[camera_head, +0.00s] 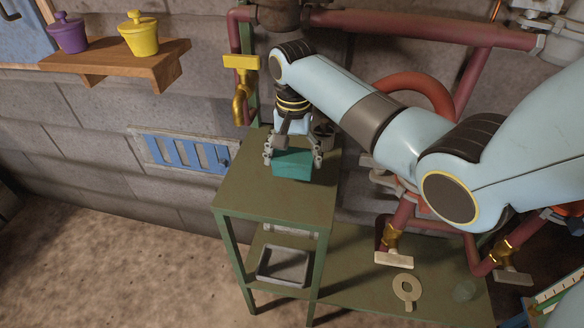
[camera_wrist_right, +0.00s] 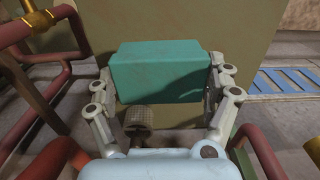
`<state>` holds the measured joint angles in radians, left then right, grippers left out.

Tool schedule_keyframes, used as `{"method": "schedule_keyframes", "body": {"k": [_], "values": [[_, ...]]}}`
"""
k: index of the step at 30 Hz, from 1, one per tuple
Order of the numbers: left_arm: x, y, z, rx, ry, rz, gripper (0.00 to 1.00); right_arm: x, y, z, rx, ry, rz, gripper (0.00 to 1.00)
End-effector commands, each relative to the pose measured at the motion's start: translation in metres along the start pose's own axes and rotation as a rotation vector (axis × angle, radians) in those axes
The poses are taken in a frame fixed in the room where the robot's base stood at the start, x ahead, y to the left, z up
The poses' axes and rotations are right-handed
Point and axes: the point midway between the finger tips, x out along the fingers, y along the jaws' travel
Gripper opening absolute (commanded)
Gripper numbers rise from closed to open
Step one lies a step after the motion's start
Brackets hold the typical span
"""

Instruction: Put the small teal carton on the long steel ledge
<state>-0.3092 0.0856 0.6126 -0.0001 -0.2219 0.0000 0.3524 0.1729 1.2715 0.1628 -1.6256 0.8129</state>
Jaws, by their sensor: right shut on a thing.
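The small teal carton (camera_head: 292,164) is between the fingers of my right gripper (camera_head: 293,160), over the top of a green metal stand (camera_head: 245,195). I cannot tell whether it touches the top. In the right wrist view the teal carton (camera_wrist_right: 160,72) is level, with a finger of the right gripper (camera_wrist_right: 160,85) against each end. A long, low green surface (camera_head: 350,275) runs right from the stand; I cannot tell whether it is the long steel ledge. My left gripper is not in view.
A dark pot (camera_head: 325,133) stands behind the gripper. A grey tray (camera_head: 284,267) sits on the stand's lower shelf. Red pipes (camera_head: 420,26) and a yellow-handled tap (camera_head: 241,62) line the wall.

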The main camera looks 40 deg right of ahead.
Motion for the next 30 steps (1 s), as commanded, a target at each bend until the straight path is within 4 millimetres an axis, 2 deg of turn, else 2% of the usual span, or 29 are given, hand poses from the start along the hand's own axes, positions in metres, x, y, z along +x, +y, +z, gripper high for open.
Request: {"method": "schedule_keyframes", "body": {"k": [4, 8, 13, 18, 19, 22, 30], "values": [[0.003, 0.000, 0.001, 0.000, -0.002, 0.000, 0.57, 0.021, 0.000, 0.000, 0.000, -0.001, 0.002, 0.41], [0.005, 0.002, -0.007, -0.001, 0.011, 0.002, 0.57, 0.036, 0.000, 0.000, 0.000, 0.001, 0.000, 0.41], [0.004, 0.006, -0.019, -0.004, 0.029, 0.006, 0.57, 0.038, 0.000, -0.001, 0.000, 0.002, -0.001, 0.41], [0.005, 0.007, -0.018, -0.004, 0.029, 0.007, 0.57, 0.039, 0.000, -0.001, 0.000, 0.001, 0.000, 0.41], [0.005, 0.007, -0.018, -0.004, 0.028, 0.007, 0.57, 0.040, 0.000, 0.000, 0.000, 0.001, 0.000, 0.87], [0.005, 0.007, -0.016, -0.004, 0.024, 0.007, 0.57, 0.040, 0.000, 0.000, 0.000, 0.001, 0.000, 1.00], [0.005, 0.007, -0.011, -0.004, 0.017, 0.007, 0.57, 0.039, 0.000, 0.000, 0.000, 0.001, 0.000, 1.00]]}}
